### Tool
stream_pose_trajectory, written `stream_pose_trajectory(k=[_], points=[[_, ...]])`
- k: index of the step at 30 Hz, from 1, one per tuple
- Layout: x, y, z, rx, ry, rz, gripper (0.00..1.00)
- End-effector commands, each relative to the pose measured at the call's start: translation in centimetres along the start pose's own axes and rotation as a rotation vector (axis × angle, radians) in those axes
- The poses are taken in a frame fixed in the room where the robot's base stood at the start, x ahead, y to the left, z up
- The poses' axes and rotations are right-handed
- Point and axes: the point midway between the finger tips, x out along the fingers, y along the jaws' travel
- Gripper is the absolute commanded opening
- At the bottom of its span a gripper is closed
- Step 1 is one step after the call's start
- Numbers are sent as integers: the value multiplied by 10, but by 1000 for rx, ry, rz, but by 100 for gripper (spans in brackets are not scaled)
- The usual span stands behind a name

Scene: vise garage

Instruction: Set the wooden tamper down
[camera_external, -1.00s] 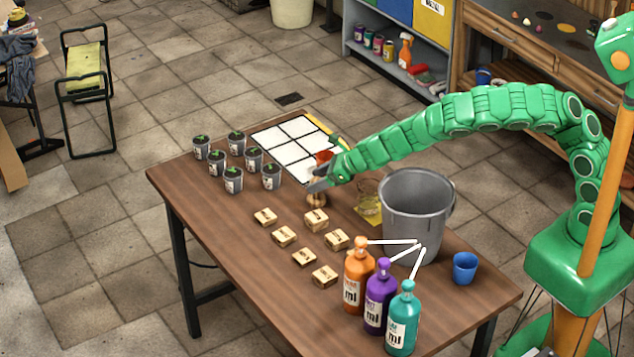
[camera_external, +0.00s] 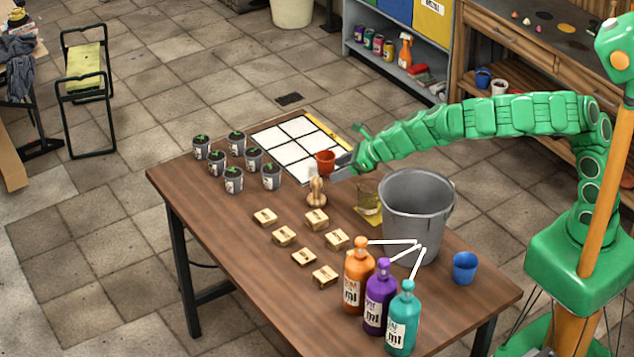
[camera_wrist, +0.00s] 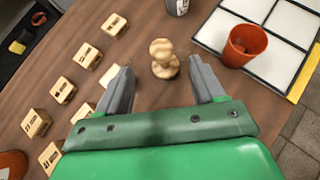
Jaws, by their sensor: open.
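The wooden tamper (camera_external: 317,192) stands upright on the brown table, between the wooden blocks and the white grid board. It also shows in the wrist view (camera_wrist: 164,59), just beyond my fingertips and roughly midway between them. My gripper (camera_external: 338,172) is open and empty; in the wrist view its two grey fingers (camera_wrist: 163,78) are spread wide. In the external view it is to the upper right of the tamper, apart from it.
An orange-red cup (camera_external: 325,162) stands on the white grid board (camera_external: 284,149). Several stamped wooden blocks (camera_external: 283,236) lie in front. A large grey bucket (camera_external: 411,215), a glass (camera_external: 367,194) and three pump bottles (camera_external: 379,297) stand right. Several seedling pots (camera_external: 233,180) stand left.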

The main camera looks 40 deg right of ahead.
Motion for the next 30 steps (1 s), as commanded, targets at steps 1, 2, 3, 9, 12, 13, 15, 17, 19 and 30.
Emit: stream_pose_trajectory(k=[1, 2, 3, 9, 12, 13, 15, 17, 19, 30], points=[[-6, -1, 1, -2, -2, -3, 68], [-8, -1, 1, -2, -2, -4, 68], [-12, -2, 1, -2, -1, -4, 68], [-24, -2, -1, -1, 2, -4, 68], [-28, -1, -1, 0, 1, -2, 68], [-28, -1, -1, 0, 1, -2, 68], [-30, -1, 0, 0, 1, -2, 68], [-30, -1, 0, 0, 1, -1, 68], [-30, -1, 0, 0, 1, -2, 68], [-30, -1, 0, 1, 0, -3, 68]])
